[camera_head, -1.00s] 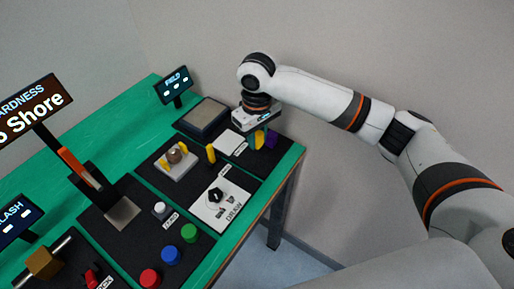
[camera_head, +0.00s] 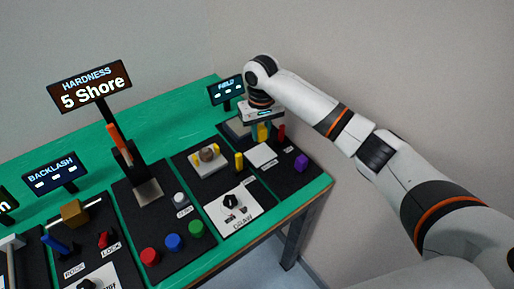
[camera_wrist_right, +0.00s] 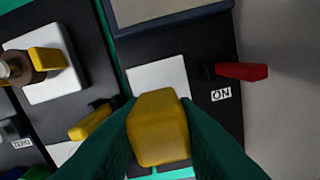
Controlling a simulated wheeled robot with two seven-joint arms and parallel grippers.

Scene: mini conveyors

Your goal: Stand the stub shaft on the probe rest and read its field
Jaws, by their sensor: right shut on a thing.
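A yellow faceted block (camera_wrist_right: 158,128), seemingly the stub shaft, sits between the green fingers of my right gripper (camera_head: 262,130), which is shut on it. It also shows below the gripper in the head view (camera_head: 262,133). The gripper is above the bench, near a flat white pad (camera_head: 261,155), possibly the probe rest. In the right wrist view the pad (camera_wrist_right: 157,75) lies just beyond the block, which partly covers it. I cannot tell the gap between them. The FIELD display (camera_head: 226,90) stands behind, lit with dashes. My left gripper is out of view.
A red lever (camera_wrist_right: 240,71) by an ON label stands beside the pad. A yellow lever (camera_head: 239,160) and a white fixture with a round brown part (camera_head: 208,154) are left. A grey-topped box (camera_wrist_right: 165,12) is behind.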

